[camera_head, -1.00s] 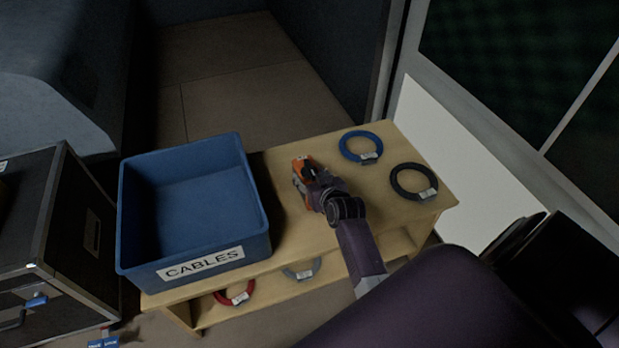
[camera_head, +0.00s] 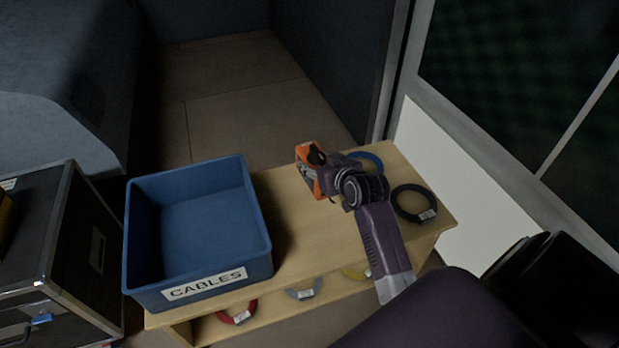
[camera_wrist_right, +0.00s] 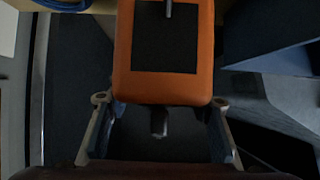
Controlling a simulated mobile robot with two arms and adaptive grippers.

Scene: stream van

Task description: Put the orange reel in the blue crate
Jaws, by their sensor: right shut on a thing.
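The orange reel (camera_head: 306,170) is held in my right gripper (camera_head: 318,186) above the back middle of the wooden bench. In the right wrist view the reel (camera_wrist_right: 165,88) shows as an orange block with a dark panel, between the two fingers (camera_wrist_right: 160,105). The gripper is shut on it. The blue crate (camera_head: 148,297) stands on the left part of the bench, open at the top, with a CABLES label on its front. Its visible inside looks empty. The reel is to the right of the crate, apart from it. My left gripper is not in view.
On the bench's right, a blue cable coil (camera_head: 372,160) is partly hidden behind my arm, and a black coil (camera_head: 401,207) lies nearby. Red, grey and yellow coils lie on the lower shelf. A dark case (camera_head: 75,245) stands left. Bench top between crate and arm is clear.

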